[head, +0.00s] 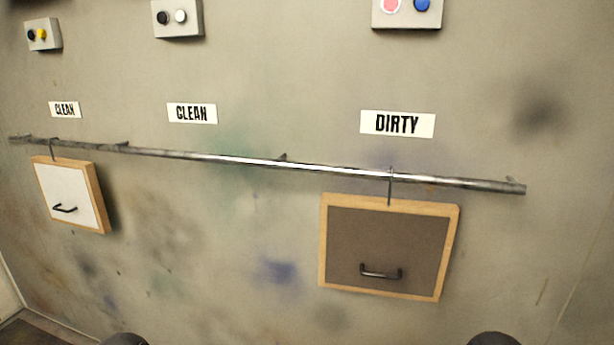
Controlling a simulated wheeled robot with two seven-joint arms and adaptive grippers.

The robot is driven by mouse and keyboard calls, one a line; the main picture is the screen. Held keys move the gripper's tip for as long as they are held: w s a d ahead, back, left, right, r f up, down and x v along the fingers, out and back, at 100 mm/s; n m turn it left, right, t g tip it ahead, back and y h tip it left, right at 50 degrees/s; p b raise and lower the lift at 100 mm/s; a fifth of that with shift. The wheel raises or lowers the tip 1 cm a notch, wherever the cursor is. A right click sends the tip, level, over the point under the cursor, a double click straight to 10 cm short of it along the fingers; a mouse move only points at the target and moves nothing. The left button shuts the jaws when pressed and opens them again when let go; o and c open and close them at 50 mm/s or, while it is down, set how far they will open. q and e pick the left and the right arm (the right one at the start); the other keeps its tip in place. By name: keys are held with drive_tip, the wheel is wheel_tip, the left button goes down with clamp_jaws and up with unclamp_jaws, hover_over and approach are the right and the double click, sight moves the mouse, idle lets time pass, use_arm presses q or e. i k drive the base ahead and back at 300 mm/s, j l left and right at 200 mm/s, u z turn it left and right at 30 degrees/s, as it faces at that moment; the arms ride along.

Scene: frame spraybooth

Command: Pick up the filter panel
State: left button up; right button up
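Two framed filter panels hang by hooks from a metal rail (230,158) on the wall in the head view. The grey-brown filter panel (385,240) hangs right of centre below a "DIRTY" label (397,124). It has a wooden frame and a dark handle (380,273) near its bottom. Neither gripper is in view. Only dark rounded parts, probably mine, show at the bottom edge.
Button boxes (177,18), (43,35) and (407,12) sit high on the paint-stained wall (200,260). The wall between the two panels is clear. A bit of floor (30,330) shows at bottom left.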

sight(72, 193)
drive_tip(key=u, duration=1.4)
